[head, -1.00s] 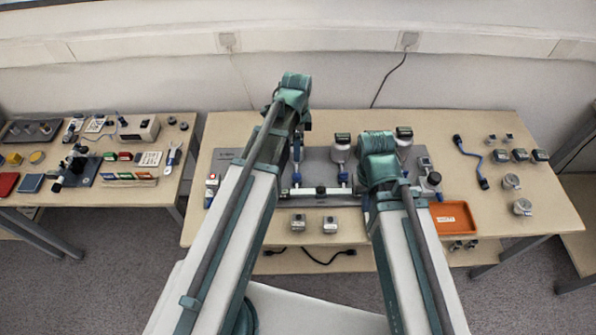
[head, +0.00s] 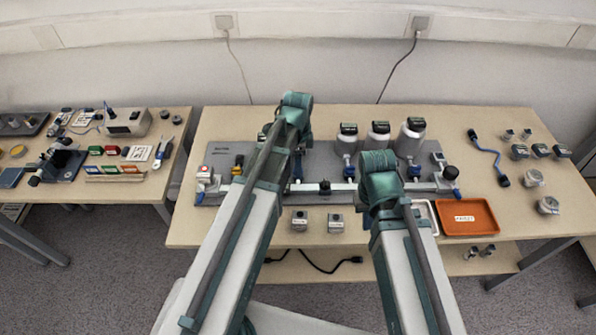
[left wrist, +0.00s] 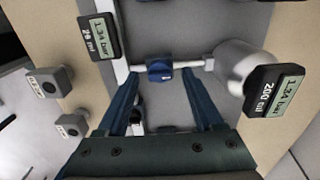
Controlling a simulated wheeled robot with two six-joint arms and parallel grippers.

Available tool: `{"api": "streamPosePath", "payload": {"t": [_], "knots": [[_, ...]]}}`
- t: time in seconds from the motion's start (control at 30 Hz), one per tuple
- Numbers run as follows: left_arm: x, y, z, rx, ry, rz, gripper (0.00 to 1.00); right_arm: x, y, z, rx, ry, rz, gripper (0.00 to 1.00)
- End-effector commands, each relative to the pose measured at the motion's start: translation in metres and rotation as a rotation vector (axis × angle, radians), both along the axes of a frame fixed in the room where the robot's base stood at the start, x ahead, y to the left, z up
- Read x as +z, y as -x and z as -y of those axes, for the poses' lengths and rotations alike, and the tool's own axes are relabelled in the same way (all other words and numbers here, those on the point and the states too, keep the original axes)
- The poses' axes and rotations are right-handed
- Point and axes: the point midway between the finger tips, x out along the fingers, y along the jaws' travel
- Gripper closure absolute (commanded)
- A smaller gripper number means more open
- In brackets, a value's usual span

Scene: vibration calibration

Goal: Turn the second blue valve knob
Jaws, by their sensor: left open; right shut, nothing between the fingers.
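In the left wrist view a blue valve knob (left wrist: 160,70) with a white mark sits on a pale pipe. My left gripper (left wrist: 161,88) is open, with its two fingers on either side of the knob's line and the knob just beyond the tips. Contact cannot be told. In the head view my left arm hides its own fingers and part of the grey panel (head: 226,160). A blue valve (head: 348,166) stands below the white cylinders on that panel. My right gripper (head: 381,188) is shut and empty over the front right of the panel; its fingertips are mostly hidden.
Two small grey boxes (head: 317,221) lie at the table's front. An orange tray (head: 468,218) sits at right. A blue cable (head: 487,152) lies on clear tabletop.

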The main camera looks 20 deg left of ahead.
Motion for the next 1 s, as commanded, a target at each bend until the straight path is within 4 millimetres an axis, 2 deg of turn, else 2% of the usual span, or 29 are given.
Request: {"api": "streamPosePath", "payload": {"t": [0.03, 0.33, 0.7, 1.0], "knots": [[-0.0051, 0.0, 0.0, 0.0, 0.0, 0.0, 0.32, -0.005, 0.0, 0.0, 0.0, 0.0, 0.0, 1.0], [-0.0043, 0.0, 0.0, 0.0, 0.0, 0.0, 0.32, -0.0042, 0.0, 0.0, 0.0, 0.0, 0.0, 1.0], [-0.0043, 0.0, 0.0, 0.0, 0.0, 0.0, 0.98, -0.0043, 0.0, 0.0, 0.0, 0.0, 0.0, 1.0], [-0.0044, 0.0, 0.0, 0.015, 0.0, 0.0, 1.0, -0.0044, 0.0, 0.0, 0.0, 0.0, 0.0, 1.0]]}}
